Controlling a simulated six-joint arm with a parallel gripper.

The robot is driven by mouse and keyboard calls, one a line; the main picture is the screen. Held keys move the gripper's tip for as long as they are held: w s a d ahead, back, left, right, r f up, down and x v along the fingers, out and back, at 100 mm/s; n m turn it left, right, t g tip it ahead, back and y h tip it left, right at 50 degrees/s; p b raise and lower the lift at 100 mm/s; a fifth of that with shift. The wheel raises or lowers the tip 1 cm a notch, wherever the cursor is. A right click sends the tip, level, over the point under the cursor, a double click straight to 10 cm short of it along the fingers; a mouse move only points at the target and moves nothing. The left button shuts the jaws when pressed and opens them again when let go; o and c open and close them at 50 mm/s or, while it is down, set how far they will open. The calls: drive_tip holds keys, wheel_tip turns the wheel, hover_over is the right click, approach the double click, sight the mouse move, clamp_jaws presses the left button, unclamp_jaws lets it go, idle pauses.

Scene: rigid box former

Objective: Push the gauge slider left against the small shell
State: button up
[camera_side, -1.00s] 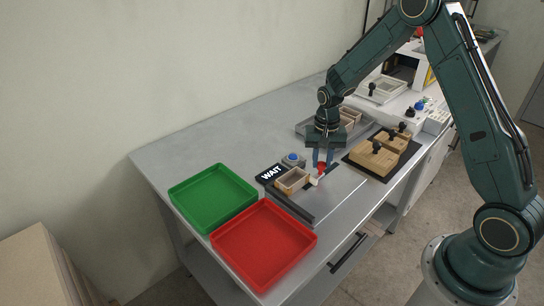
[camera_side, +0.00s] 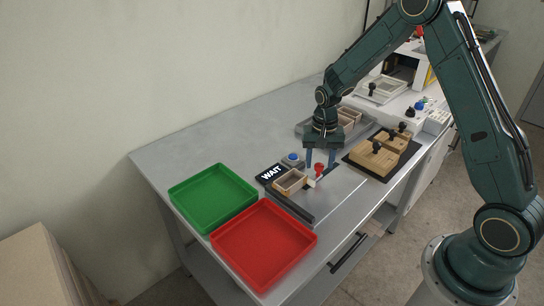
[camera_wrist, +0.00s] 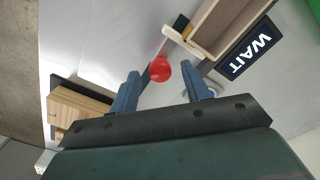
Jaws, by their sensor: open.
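The small shell (camera_side: 290,181) is an open tan box at the gauge, beside the WAIT display. It also shows at the top of the wrist view (camera_wrist: 222,28). The gauge slider is a pale block (camera_side: 312,183) with a red knob (camera_side: 319,169), just right of the shell. In the wrist view the white slider bar (camera_wrist: 180,42) appears to touch the shell's end, though the exact contact is hard to tell. My gripper (camera_wrist: 162,92) is open, with its two blue fingers apart. The red knob (camera_wrist: 160,70) lies between and slightly beyond the fingertips, not gripped.
The WAIT display (camera_side: 271,174) and a blue button (camera_side: 292,157) stand behind the shell. A green tray (camera_side: 213,169) and a red tray (camera_side: 264,284) lie to the left. Wooden blocks with black knobs (camera_side: 373,160) sit right on a dark mat. A grey tray with shells (camera_side: 349,116) stands behind.

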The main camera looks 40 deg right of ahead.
sight(319, 164)
wheel_tip(319, 164, up, 14)
drive_tip(key=shift+f, duration=0.25)
idle(0.4)
drive_tip(key=s+a+r+n+t, duration=0.35)
drive_tip(key=s+a+r, duration=0.25)
drive_tip(key=s+r, duration=0.5)
drive_tip(key=s+a+n+t, duration=0.1)
drive_tip(key=s+n, duration=0.1)
drive_tip(key=s, duration=0.5)
drive_tip(key=s+a+r+n+t, duration=0.1)
drive_tip(key=s+a+n, duration=0.1)
drive_tip(key=s, duration=0.5)
drive_tip(key=shift+s+a+r+n, duration=0.25)
drive_tip(key=shift+s+n, duration=0.1)
drive_tip(key=shift+n, duration=0.4)
